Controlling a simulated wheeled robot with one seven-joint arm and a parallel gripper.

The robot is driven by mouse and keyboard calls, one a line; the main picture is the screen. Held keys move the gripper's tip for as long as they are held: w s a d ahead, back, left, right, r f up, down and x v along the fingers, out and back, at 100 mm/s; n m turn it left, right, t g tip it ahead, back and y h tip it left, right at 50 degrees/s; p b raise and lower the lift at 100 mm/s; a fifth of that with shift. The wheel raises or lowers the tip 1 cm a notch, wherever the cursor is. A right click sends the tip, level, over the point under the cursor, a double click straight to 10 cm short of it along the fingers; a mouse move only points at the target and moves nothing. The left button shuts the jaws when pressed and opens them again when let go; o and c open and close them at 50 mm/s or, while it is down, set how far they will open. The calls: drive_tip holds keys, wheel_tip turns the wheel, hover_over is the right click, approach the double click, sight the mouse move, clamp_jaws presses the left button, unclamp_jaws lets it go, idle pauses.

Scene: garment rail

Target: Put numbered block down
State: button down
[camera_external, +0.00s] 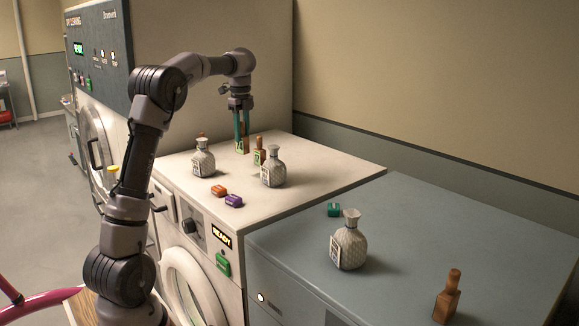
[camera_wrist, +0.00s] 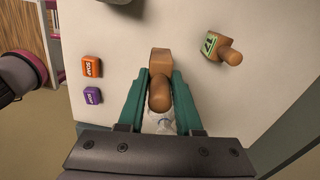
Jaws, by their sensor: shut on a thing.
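My gripper (camera_external: 241,132) has teal fingers pointing down over the back of the white machine top. It is shut on a wooden numbered block (camera_external: 242,146) with a knob handle and a green label. In the wrist view the held block (camera_wrist: 161,63) sits between the fingers (camera_wrist: 160,85). Whether its base touches the top I cannot tell. A second wooden numbered block (camera_external: 259,156) stands just to its right in the external view. It also shows in the wrist view (camera_wrist: 224,48), apart from the fingers, its green label seeming to read 17.
Patterned bottles (camera_external: 203,160) and (camera_external: 274,170) stand in front of the gripper. Orange (camera_external: 219,191) and purple (camera_external: 234,200) blocks lie near the front edge. The lower blue-grey top (camera_external: 410,235) holds another bottle (camera_external: 349,247), a teal block (camera_external: 334,210) and a wooden block (camera_external: 448,300).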

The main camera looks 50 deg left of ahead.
drive_tip(key=shift+r, duration=1.05)
wheel_tip(320, 180, up, 5)
drive_tip(key=shift+f, duration=0.1)
drive_tip(key=w+d+m, duration=0.2)
drive_tip(key=w+d, duration=0.2)
drive_tip(key=d, duration=0.5)
drive_tip(key=w+d+m, duration=0.2)
drive_tip(key=w+d, duration=0.2)
drive_tip(key=d, duration=0.5)
drive_tip(key=w+d+m, duration=0.1)
drive_tip(key=d+m, duration=0.2)
drive_tip(key=d, duration=1.5)
drive_tip(key=m, duration=0.8)
hover_over(419, 295)
wheel_tip(419, 295, down, 15)
drive_tip(key=shift+r, duration=0.1)
